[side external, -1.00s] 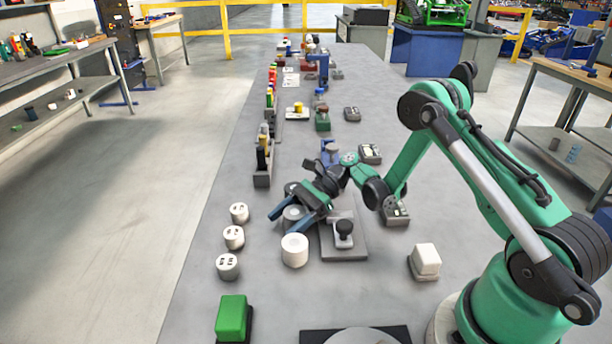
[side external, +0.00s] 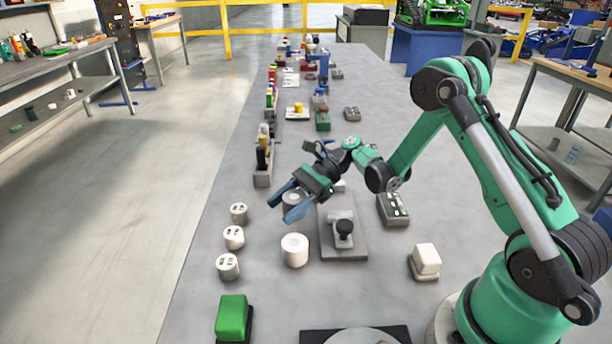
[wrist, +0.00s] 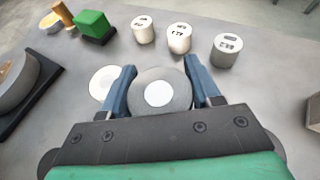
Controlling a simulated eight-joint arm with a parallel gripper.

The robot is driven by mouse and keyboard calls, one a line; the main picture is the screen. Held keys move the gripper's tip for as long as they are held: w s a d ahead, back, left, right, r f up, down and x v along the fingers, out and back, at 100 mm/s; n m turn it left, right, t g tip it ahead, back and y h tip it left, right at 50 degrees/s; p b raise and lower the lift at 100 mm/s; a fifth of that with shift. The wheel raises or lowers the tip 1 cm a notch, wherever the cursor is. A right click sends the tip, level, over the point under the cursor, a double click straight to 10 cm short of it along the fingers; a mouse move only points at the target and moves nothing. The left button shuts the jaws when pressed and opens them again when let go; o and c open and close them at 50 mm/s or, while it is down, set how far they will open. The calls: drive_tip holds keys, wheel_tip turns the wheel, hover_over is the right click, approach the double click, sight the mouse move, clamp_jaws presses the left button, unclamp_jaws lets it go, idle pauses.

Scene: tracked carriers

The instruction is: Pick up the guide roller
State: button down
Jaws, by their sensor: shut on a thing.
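A grey roller with a pale round centre (wrist: 158,93), which looks like the guide roller, sits between the two blue fingers of my gripper (wrist: 160,88) in the wrist view. The fingers are shut on its sides. In the side view my gripper (side external: 290,204) is left of the grey fixture plate, and the roller (side external: 292,199) is partly hidden by the fingers. It appears slightly above the table, but the gap is hard to judge. A white roller (side external: 295,250) stands on the table in front of it, apart from the fingers.
Several white cylinders (side external: 233,237) stand to the left. A fixture plate (side external: 343,249) with a black knob stands close on the right. A green block (side external: 232,317) is at the front, and a white block (side external: 426,259) is at the right. Racks of coloured parts line the back.

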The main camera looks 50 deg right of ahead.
sight(286, 200)
wheel_tip(286, 200, up, 16)
drive_tip(key=shift+r, duration=0.15)
idle(1.4)
wheel_tip(286, 200, down, 20)
drive_tip(key=shift+r, duration=0.2)
idle(0.5)
drive_tip(key=shift+f, duration=0.1)
drive_tip(key=shift+c, duration=0.9)
unclamp_jaws()
